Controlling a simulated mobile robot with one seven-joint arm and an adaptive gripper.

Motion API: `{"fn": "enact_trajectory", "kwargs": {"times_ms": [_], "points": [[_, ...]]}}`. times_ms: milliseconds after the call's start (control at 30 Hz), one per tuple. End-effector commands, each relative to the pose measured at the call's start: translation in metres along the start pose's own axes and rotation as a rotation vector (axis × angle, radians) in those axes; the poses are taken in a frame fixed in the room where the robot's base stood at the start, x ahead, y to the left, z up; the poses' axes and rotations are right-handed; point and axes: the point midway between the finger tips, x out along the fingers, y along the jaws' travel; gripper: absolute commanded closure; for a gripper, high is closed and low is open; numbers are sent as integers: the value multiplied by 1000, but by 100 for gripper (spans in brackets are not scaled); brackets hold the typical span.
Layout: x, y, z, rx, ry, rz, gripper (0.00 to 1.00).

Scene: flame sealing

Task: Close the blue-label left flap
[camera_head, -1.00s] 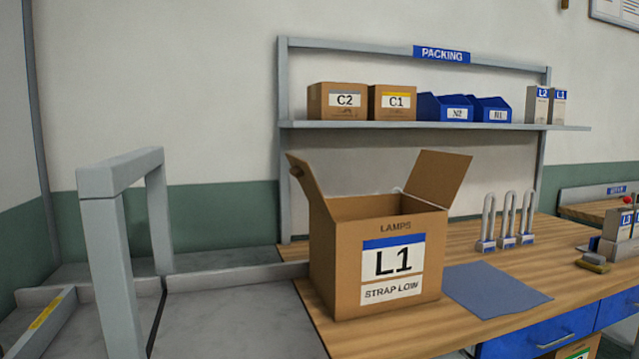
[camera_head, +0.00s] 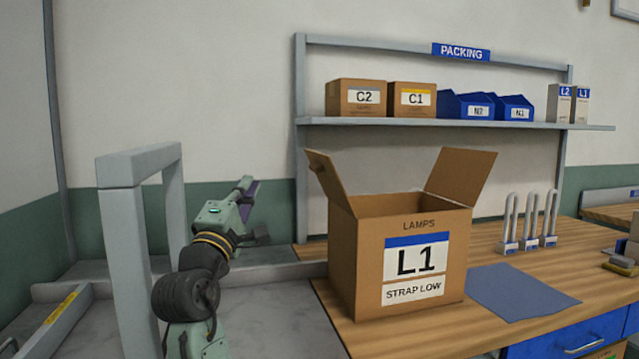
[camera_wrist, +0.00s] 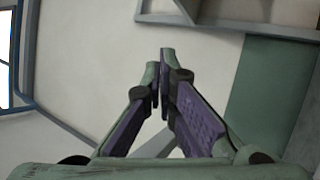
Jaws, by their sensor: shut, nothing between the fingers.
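The cardboard box with the blue L1 label (camera_head: 400,260) stands upright on the wooden bench. Its left flap (camera_head: 326,173) stands up, leaning outward to the left. Its right flap (camera_head: 461,175) stands up, leaning outward to the right. The top of the box is open between them. My gripper (camera_head: 247,184) is left of the box, apart from it, pointing upward at about the left flap's height. In the wrist view my gripper (camera_wrist: 164,55) has its fingers together with nothing between them. The box does not show in the wrist view.
A grey metal frame (camera_head: 137,170) stands left of my arm. A shelf (camera_head: 450,122) with boxes and blue bins runs behind the box.

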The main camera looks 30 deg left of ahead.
Motion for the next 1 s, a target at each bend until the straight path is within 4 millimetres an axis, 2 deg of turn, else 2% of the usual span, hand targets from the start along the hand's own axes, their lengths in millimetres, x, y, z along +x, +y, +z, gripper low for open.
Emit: {"fn": "enact_trajectory", "kwargs": {"times_ms": [33,100,233,367,800,1000], "points": [[9,-14,6,-125,-64,-57,100],[16,-29,16,-272,-134,-128,100],[22,-42,28,-417,-199,-204,100],[32,-44,33,-445,-211,-218,100],[103,-55,51,-440,-208,-215,100],[116,-58,54,-440,-207,-213,100]]}}
